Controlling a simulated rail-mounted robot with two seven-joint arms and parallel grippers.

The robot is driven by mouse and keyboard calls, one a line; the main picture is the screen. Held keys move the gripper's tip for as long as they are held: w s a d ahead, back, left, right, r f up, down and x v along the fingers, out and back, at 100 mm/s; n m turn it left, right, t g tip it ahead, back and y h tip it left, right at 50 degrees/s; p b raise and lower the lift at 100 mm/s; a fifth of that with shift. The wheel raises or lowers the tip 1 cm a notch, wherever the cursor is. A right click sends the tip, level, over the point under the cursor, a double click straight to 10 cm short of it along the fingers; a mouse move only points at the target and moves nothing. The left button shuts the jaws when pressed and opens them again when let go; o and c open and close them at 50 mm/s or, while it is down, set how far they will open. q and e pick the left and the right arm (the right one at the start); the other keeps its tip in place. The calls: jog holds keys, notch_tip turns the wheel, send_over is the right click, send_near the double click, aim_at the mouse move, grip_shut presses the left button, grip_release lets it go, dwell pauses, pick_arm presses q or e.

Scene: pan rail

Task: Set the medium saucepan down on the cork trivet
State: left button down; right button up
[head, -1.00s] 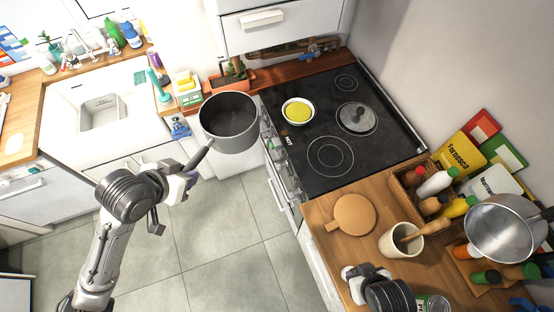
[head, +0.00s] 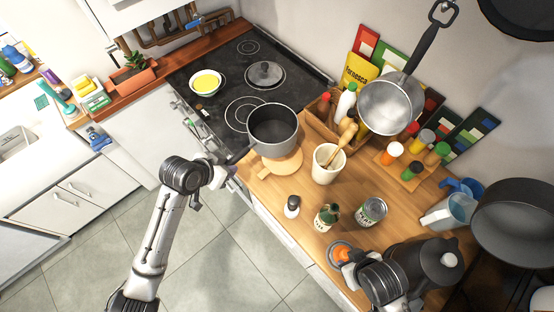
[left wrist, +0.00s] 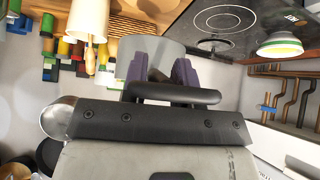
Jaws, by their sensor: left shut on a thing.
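The medium saucepan (head: 273,128), dark grey and upright, is over the far part of the round cork trivet (head: 284,170) on the wooden counter. The trivet's near edge and tab show below the pan; I cannot tell whether they touch. My left gripper (head: 226,176) is shut on the pan's handle, left of the trivet. In the left wrist view, its purple fingers (left wrist: 160,76) are around the handle, with the grey pan wall (left wrist: 146,50) beyond. My right gripper (head: 346,266) is low over the counter near an orange item; its jaw opening is unclear.
The black hob (head: 215,110) lies behind left, with a yellow-filled bowl (head: 206,83) and a lid (head: 265,75). A utensil crock (head: 328,163) stands close right of the trivet.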

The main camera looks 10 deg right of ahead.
pick_arm(q)
notch_tip(320, 180, down, 13)
jog(key=d+m+p, duration=0.1)
jog(key=d, duration=0.2)
jog(key=shift+w+r, duration=0.2)
jog(key=shift+w, duration=0.25)
jog(key=c, duration=1.4)
grip_release()
jog(key=shift+a+f, duration=0.1)
jog(key=shift+f, duration=0.15)
jog(key=o, duration=0.5)
jog(key=shift+r, duration=0.1)
